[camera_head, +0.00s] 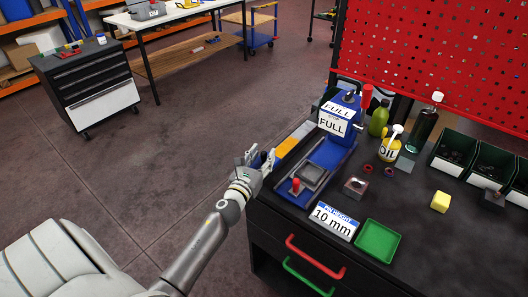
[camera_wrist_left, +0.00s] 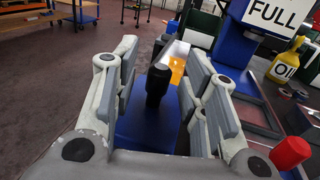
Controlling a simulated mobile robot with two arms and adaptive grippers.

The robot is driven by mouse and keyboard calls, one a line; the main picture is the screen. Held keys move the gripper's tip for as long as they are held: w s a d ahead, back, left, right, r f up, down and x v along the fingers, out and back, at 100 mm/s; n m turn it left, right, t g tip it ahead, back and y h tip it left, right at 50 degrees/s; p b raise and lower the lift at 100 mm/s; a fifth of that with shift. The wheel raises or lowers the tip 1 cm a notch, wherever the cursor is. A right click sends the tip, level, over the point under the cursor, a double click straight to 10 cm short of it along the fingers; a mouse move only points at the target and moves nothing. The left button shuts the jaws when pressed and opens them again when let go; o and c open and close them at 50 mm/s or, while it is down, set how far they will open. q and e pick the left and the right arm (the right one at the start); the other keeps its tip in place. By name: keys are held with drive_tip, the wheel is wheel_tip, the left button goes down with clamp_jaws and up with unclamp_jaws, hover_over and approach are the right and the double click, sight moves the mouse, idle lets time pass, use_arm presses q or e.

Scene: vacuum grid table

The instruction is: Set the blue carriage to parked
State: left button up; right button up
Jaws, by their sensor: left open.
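The blue machine (camera_head: 338,128) with "FULL" signs stands on the dark bench; its blue bed holds a grey block (camera_head: 312,175). In the left wrist view a blue part (camera_wrist_left: 148,128) with an upright black knob (camera_wrist_left: 158,85) shows between my fingers; it appears to be the blue carriage, but its full outline is hidden. My left gripper (camera_head: 264,157) is at the bench's left edge, beside the machine bed. Its fingers (camera_wrist_left: 160,90) are open on either side of the knob, with visible gaps. My right gripper is not in view.
An orange-yellow strip (camera_head: 287,147) lies beyond the knob. A red knob (camera_head: 295,186) stands at the bed's front, and a red-handled lever (camera_head: 366,96) rises behind. An oil bottle (camera_head: 390,146), a green tray (camera_head: 378,241) and a "10 mm" sign (camera_head: 334,220) are on the bench.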

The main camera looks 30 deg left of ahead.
use_arm(q)
drive_tip(key=shift+w+a, duration=0.15)
drive_tip(key=shift+w, duration=0.75)
clamp_jaws()
